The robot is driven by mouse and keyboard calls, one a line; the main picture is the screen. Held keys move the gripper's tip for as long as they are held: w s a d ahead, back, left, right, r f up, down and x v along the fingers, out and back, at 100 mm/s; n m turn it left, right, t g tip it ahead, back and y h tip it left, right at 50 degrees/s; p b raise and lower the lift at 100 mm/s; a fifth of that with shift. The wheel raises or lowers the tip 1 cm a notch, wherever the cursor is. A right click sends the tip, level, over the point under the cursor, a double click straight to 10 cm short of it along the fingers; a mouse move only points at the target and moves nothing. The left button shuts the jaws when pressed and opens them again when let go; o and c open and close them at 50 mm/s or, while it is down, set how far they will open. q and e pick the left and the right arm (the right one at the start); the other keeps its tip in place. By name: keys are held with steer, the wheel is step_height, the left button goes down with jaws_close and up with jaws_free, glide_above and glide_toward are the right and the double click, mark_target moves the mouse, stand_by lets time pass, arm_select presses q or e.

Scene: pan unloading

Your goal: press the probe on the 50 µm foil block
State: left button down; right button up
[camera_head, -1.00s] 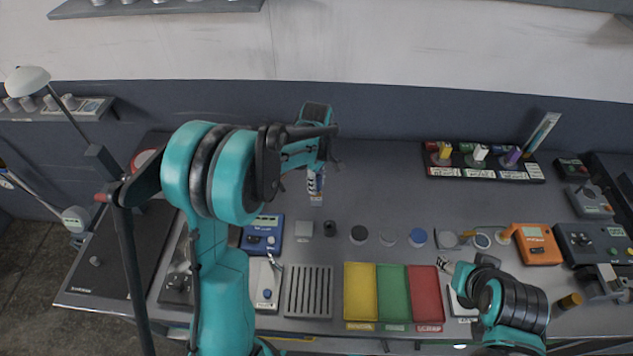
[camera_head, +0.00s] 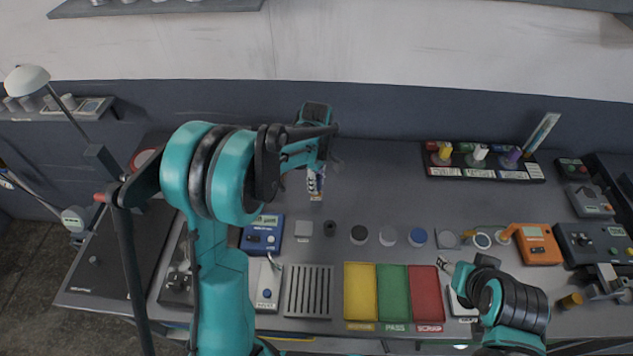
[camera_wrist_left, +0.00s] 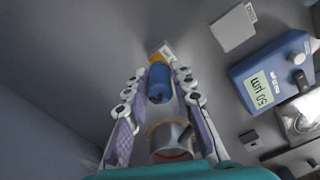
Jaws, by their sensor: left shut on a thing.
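My left gripper (camera_head: 316,172) is shut on the probe (camera_head: 315,183), a blue cylinder that also shows between the fingers in the left wrist view (camera_wrist_left: 160,80). A small block with white and yellow faces (camera_wrist_left: 163,53) lies at the probe's far end, partly hidden by it; it appears to be the foil block. Its writing is not readable, and I cannot tell for sure whether the tip touches it. The blue gauge (camera_head: 262,235) shows "50 µm" on its display (camera_wrist_left: 260,88). My right gripper (camera_head: 444,264) is at the lower right; its fingers are too small to judge.
Yellow (camera_head: 360,292), green (camera_head: 393,292) and red (camera_head: 426,292) trays stand nearer the front edge.

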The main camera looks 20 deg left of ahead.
arm_select(q)
steer(key=shift+r, duration=0.1)
steer(key=shift+r+p, duration=1.75)
steer(key=shift+r, duration=0.7)
